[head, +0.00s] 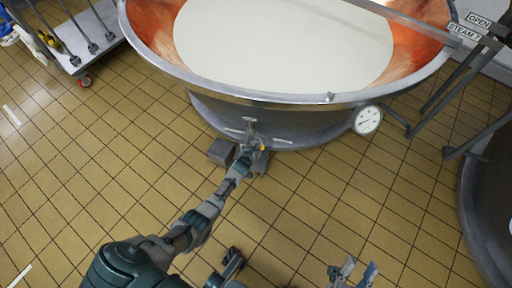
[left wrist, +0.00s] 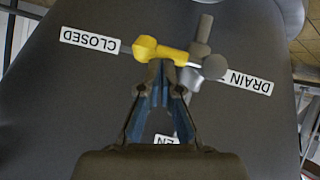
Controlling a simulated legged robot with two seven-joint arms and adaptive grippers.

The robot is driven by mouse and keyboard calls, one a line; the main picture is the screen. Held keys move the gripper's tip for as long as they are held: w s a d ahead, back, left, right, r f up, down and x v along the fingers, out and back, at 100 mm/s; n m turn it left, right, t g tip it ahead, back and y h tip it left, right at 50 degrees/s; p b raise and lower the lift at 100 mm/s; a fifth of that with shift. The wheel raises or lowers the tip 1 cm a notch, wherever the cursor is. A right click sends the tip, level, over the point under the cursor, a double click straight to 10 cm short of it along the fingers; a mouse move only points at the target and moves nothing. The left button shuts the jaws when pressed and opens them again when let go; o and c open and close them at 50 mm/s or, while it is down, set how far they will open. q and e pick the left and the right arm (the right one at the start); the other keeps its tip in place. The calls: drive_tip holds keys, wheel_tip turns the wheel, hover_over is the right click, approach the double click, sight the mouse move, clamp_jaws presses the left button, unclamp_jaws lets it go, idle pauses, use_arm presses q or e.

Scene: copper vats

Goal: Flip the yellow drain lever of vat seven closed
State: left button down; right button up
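The yellow drain lever (left wrist: 158,50) shows in the left wrist view on a grey valve (left wrist: 205,66) beneath the vat (head: 290,101). Its yellow handle points left toward the CLOSED label (left wrist: 90,40). A small bit of the yellow lever (head: 262,148) shows in the head view. My left gripper (left wrist: 162,66) has its fingertips drawn close together, right at the lever's lower edge. They look in contact with it but not clasped around it. My right gripper (head: 357,270) is open and empty at the bottom of the head view, far from the vat.
A DRAIN label (left wrist: 248,85) is right of the valve, and another label (left wrist: 166,139) is partly hidden by my fingers. A round gauge (head: 367,120) and pipes are at the vat's right. A wheeled cart (head: 92,50) stands upper left. The tiled floor is clear.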

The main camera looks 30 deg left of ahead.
use_arm(q)
drive_tip(key=shift+w+d+r, duration=0.15)
drive_tip(key=shift+d+r, duration=0.1)
use_arm(e)
drive_tip(key=w+f+n+g+p, duration=0.2)
drive_tip(key=w+f+g+p, duration=0.3)
drive_tip(key=f+g, duration=0.35)
use_arm(q)
drive_tip(key=w+r+p+v, duration=0.1)
drive_tip(key=p+v, duration=0.3)
drive_tip(key=v, duration=0.8)
drive_tip(key=shift+d+r, duration=0.4)
drive_tip(key=shift+r, duration=0.2)
use_arm(e)
drive_tip(key=s+d+f+g+h, duration=0.2)
drive_tip(key=s+f+g, duration=0.3)
drive_tip(key=f+g, duration=0.4)
drive_tip(key=shift+s+d+f+h, duration=0.35)
drive_tip(key=shift+d+f+h, duration=0.05)
drive_tip(key=shift+f, duration=0.1)
